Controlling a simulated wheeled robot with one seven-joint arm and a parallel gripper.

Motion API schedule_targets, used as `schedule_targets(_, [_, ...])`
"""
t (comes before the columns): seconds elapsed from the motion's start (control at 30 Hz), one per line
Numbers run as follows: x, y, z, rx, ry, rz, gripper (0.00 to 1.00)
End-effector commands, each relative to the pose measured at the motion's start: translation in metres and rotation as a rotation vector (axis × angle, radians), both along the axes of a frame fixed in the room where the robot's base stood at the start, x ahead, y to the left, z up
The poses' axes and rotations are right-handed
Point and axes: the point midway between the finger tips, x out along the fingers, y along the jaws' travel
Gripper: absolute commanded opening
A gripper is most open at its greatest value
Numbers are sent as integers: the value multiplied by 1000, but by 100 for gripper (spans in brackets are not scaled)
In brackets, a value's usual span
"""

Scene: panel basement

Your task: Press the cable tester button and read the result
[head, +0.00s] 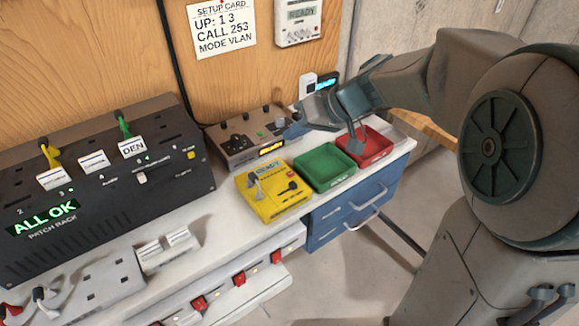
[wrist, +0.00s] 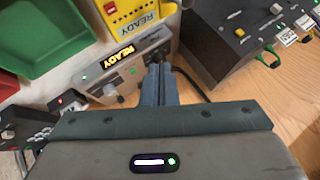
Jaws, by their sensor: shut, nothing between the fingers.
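No label I can read says cable tester. A grey box (head: 224,150) with knobs on top and an amber display reading READY stands on the bench; it also shows in the wrist view (wrist: 165,47). A yellow box (head: 272,205) marked READY sits in front of it, with a lever and knob on top; it shows at the top of the wrist view (wrist: 127,15). My gripper (head: 303,118) is at the right end of the grey box. In the wrist view its fingers (wrist: 157,72) are together and empty, overlapping the grey box's face; contact cannot be told.
A black patch rack (head: 150,190) reading ALL OK stands left, with yellow and green plugs. Green (head: 325,168) and red (head: 367,147) trays are at right. A wall unit (head: 298,20) reads READY beside a setup card (head: 222,27). Blue drawers (head: 345,212) are below.

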Motion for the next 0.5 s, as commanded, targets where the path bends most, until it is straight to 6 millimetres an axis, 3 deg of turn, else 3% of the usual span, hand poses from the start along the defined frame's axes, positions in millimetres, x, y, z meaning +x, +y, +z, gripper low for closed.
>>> schedule_targets(0.5, [0, 1, -6, 2, -2, 2, 0])
